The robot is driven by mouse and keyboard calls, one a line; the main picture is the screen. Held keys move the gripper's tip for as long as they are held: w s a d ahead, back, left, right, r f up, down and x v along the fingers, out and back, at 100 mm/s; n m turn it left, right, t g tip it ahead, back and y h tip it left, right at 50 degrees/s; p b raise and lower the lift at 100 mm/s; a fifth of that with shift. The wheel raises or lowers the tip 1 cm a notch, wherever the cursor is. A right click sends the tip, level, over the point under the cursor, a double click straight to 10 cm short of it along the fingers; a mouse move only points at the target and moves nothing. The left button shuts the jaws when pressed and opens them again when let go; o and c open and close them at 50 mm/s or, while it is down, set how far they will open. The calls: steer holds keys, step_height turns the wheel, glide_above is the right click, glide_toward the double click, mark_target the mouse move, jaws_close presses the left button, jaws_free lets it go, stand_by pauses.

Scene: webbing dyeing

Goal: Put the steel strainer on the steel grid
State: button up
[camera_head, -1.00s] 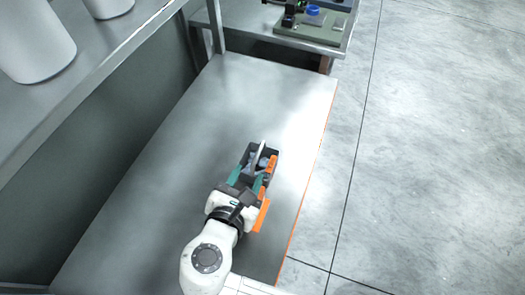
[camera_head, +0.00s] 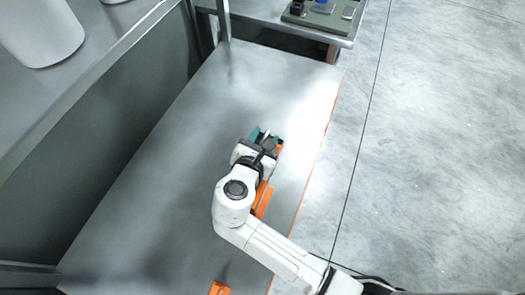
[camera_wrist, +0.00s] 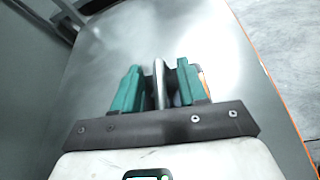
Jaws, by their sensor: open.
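My gripper (camera_head: 266,137) is low over a long grey metal bench (camera_head: 185,165), toward its right side. In the wrist view its two green-padded fingers (camera_wrist: 159,72) are apart. A thin pale grey piece (camera_wrist: 159,84) stands edge-on between them, with a gap at least on its right side. It may be part of the steel strainer, but its shape is mostly hidden by the fingers. I cannot make out the steel grid with certainty in either view.
An orange piece (camera_head: 263,200) lies beside my wrist, and another (camera_head: 219,289) shows at the bottom edge. A shelf with a white pot (camera_head: 42,30) runs along the left. A table with a green tray (camera_head: 320,18) stands beyond. The bench's far half is clear.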

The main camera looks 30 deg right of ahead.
jaws_close()
stand_by(0.3)
stand_by(0.4)
